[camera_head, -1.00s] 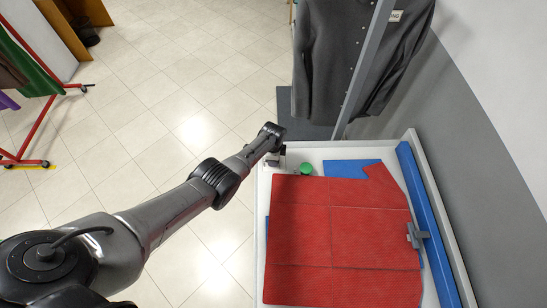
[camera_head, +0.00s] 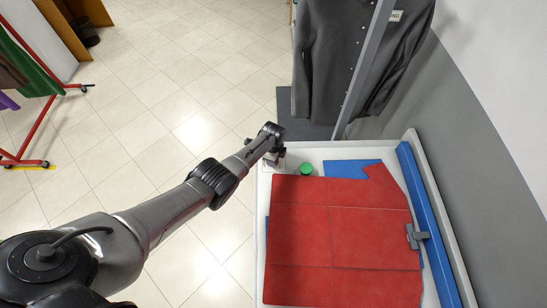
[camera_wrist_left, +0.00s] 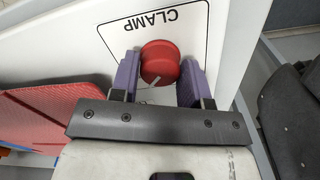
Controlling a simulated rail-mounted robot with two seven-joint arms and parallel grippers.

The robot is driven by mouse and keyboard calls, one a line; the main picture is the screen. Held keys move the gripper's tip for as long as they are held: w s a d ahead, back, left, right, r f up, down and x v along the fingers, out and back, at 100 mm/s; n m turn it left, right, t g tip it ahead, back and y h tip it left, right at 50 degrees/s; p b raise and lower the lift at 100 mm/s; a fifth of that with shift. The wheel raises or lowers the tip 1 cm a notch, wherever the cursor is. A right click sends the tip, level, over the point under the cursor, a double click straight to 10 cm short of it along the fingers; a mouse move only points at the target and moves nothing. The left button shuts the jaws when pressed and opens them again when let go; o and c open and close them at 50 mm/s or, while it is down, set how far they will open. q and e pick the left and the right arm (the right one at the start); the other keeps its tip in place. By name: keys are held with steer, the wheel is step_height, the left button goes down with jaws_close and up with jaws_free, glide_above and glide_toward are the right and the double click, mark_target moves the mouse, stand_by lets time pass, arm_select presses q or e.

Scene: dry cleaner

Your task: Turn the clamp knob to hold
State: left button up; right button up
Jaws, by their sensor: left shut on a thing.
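The red clamp knob (camera_wrist_left: 160,58) sits on a white panel (camera_wrist_left: 85,45) under the printed word CLAMP, in the left wrist view. It has a short white pointer line on its lower part. My left gripper (camera_wrist_left: 157,72) has its purple finger pads on either side of the knob and is shut on it. In the head view my left gripper (camera_head: 277,158) is at the far left corner of the white table; the knob is hidden there. My right gripper is not in view.
A red cloth (camera_head: 340,235) lies over a blue one (camera_head: 345,168) on the white table (camera_head: 262,210). A green button (camera_head: 306,169) is beside my gripper. A grey clamp piece (camera_head: 416,237) is at the blue bar (camera_head: 430,220). A dark coat (camera_head: 335,70) hangs behind.

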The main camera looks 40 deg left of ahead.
arm_select(q)
steer(key=o, duration=0.9)
step_height(320, 180, up, 6)
steer(key=p, duration=0.3)
steer(key=shift+f, duration=0.15)
step_height(320, 180, up, 8)
steer(key=shift+r+p, duration=0.1)
steer(key=shift+p, duration=0.55)
